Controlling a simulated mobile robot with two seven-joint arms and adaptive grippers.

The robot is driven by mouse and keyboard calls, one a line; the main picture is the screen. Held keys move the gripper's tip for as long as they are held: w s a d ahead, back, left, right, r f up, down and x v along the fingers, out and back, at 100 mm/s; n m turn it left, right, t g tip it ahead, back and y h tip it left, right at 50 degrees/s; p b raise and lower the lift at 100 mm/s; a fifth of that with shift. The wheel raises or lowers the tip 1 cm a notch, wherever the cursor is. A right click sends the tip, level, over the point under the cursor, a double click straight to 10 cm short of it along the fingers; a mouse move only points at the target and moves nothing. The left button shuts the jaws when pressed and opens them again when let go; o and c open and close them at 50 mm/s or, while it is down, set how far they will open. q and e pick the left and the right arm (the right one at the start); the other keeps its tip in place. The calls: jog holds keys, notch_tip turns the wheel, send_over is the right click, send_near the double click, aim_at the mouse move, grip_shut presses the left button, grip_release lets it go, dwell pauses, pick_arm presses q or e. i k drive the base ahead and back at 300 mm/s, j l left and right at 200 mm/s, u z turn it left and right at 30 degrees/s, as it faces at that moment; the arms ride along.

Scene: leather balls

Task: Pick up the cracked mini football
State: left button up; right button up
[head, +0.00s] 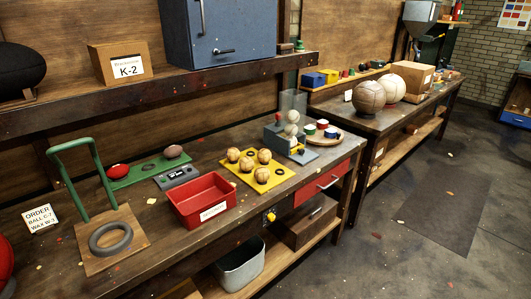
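A green strip (146,168) on the workbench bears a small red ball (118,171) at its left and a small brownish oval ball (173,151) at its right. A yellow board (243,178) to the right holds several small tan patterned balls (264,156), one standing apart at the front (262,175). Cracks are too small to make out on any of them, so I cannot tell which ball is the cracked mini football. Neither of my grippers is in view.
A red bin (203,203) stands in front of the green strip. A green-handled frame with a grey ring (111,239) is at the left. A grey fixture (292,150) stands at the bench's right end. A shelf (170,82) overhangs the back. Open floor (400,250) lies right.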

aim_at(264, 155)
jog(key=i+l+u, duration=0.1)
jog(key=l, duration=0.25)
jog(key=i+l, duration=0.3)
jog(key=i+l+u, duration=0.15)
jog(key=l, duration=0.25)
jog(key=i+l+u, duration=0.1)
jog(key=l, duration=0.3)
jog(key=i+l+u, duration=0.1)
jog(key=i+l, duration=0.3)
jog(key=l, duration=0.4)
jog(key=i+l+u, duration=0.15)
jog(key=l, duration=0.3)
jog(key=i+l+u, duration=0.1)
jog(key=l, duration=0.3)
